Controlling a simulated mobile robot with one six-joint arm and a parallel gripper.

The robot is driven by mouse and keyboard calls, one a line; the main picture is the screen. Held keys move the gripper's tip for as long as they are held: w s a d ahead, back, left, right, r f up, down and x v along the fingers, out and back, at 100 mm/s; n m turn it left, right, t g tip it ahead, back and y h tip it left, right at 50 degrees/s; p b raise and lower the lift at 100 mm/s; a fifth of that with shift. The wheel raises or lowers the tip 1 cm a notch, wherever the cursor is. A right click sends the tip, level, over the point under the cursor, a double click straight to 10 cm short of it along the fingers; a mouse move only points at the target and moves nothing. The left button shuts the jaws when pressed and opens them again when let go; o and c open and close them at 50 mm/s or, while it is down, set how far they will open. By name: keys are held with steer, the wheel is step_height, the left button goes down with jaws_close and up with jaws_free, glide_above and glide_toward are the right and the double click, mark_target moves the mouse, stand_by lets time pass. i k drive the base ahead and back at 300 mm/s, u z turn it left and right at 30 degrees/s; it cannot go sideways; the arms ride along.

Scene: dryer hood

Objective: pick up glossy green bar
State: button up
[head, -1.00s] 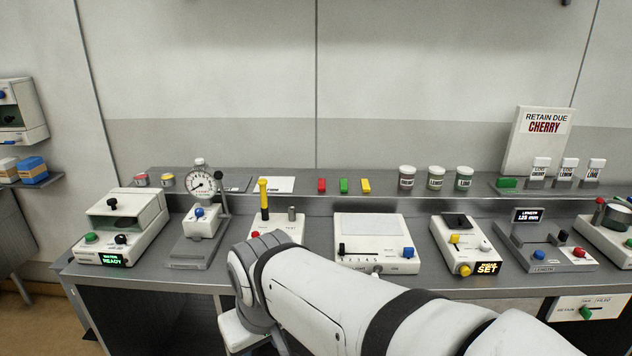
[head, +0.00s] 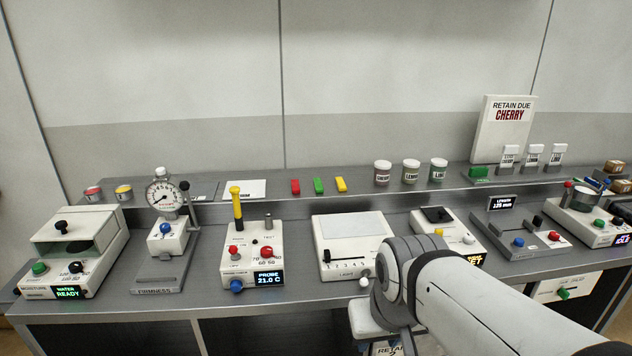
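A small glossy green bar (head: 318,185) stands on the raised back shelf of the bench. It is between a red bar (head: 295,186) on its left and a yellow bar (head: 341,184) on its right, with small gaps on both sides. My arm reaches in from the lower right, and a bent joint of it is over the front edge of the bench. My gripper does not show, so I cannot tell whether it is open or shut. The arm is well apart from the green bar.
Lidded jars (head: 411,171) stand right of the bars, and a white card (head: 244,189) lies to their left. A green block (head: 479,173) sits farther right.

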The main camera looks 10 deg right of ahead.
mark_target(319, 188)
steer(key=u, duration=0.05)
steer(key=i, duration=1)
steer(key=z, duration=0.05)
